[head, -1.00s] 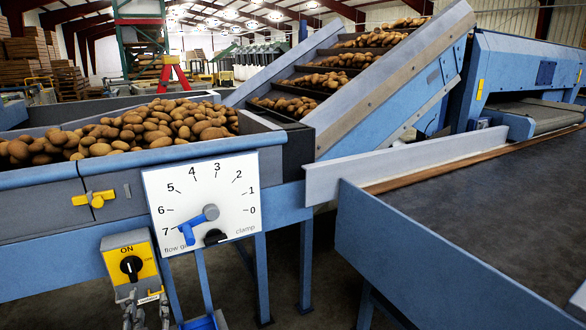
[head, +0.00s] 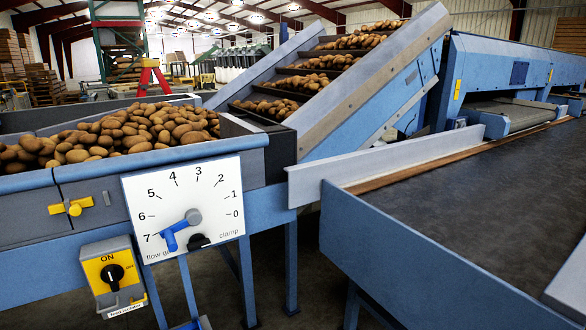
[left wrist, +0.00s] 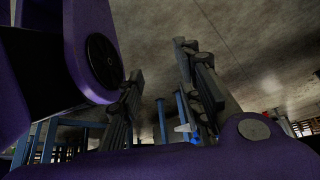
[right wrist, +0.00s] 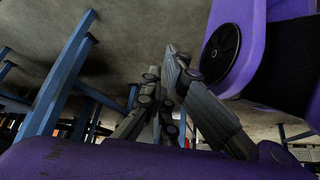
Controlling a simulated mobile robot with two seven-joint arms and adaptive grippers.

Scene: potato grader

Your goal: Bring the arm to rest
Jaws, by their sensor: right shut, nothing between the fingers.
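My left gripper (left wrist: 157,65) shows in the left wrist view with its dark fingers spread apart and nothing between them. My right gripper (right wrist: 162,66) shows in the right wrist view with its fingertips together and nothing held. Both are over or near the grey floor, with blue legs in the background. Neither gripper is in the head view now. In the head view, the white flow gate dial (head: 215,178) has its blue lever (head: 170,238) pointing near 7. The yellow switch box (head: 112,278) with a black knob (head: 112,275) hangs below it to the left.
A blue hopper full of potatoes (head: 110,138) stands at the left, with a yellow latch (head: 74,208) on its front. An inclined conveyor (head: 375,82) carries potatoes up behind. A wide dark belt table (head: 470,210) fills the right. Bare floor (head: 265,290) shows between them.

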